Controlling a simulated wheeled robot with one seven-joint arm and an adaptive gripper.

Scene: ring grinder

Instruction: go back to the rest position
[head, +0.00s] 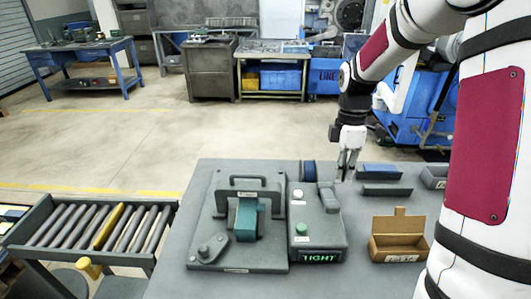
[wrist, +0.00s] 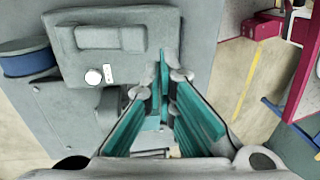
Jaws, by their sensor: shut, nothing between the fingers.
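My gripper (head: 345,174) hangs below my arm, pointing down, over the back part of the grey table (head: 175,262). It is just behind and to the right of the grey control box (head: 314,225), whose green display reads "TIGHT". In the wrist view my gripper (wrist: 164,75) shows its teal-lined fingers together at the tips, with nothing between them. Its height above the table is hard to tell.
The grinder fixture (head: 222,248) with a teal block stands left of the control box. A blue roll (head: 308,171), a blue-topped holder (head: 380,170) and an open cardboard box (head: 398,246) are nearby. A roller conveyor (head: 75,228) stands left of the table.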

